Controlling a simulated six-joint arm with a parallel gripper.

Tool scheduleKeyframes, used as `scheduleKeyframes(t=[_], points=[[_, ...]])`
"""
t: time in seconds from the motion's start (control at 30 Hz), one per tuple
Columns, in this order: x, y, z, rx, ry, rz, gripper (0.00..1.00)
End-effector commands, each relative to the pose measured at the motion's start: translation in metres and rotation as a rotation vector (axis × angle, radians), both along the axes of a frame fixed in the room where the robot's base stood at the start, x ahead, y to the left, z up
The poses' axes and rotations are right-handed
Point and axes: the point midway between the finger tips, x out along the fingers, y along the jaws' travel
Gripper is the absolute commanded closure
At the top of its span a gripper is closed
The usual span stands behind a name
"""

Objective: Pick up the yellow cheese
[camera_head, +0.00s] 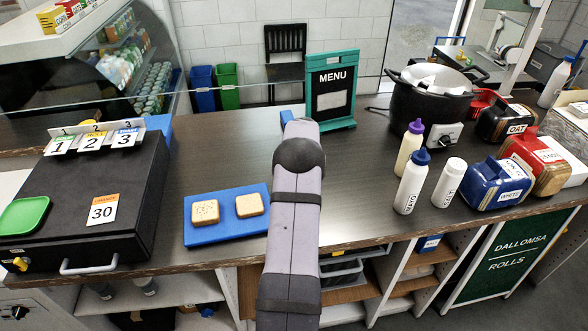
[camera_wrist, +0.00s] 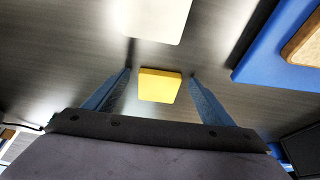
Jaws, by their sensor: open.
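The yellow cheese (camera_wrist: 160,88) is a small flat block on the dark counter, in the middle of the wrist view. My gripper (camera_wrist: 160,74) is open, with one blue finger on each side of the cheese. A gap shows between the cheese and each finger, and nothing is held. How high the fingertips are above the counter is hard to tell. In the head view my arm hides the cheese and most of the gripper.
A blue board (camera_head: 228,233) with two bread pieces (camera_head: 205,212) lies left of my arm. A pale flat item (camera_wrist: 152,18) lies beyond the cheese. Bottles (camera_head: 412,182), a black pot (camera_head: 428,105) and a menu stand (camera_head: 332,92) stand on the counter.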

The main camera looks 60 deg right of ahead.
Motion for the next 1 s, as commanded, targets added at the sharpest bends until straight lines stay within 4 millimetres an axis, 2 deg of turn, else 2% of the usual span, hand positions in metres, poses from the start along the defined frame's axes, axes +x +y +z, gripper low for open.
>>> scheduleKeyframes(t=[0.2,0.4,0.77,1.0], points=[[0.000,0.000,-0.001,0.000,0.000,0.000,0.23],[0.000,0.000,0.000,0.000,0.000,0.000,0.68],[0.000,0.000,0.004,-0.001,-0.001,0.000,0.68],[0.001,-0.001,0.031,-0.006,-0.003,0.000,0.68]])
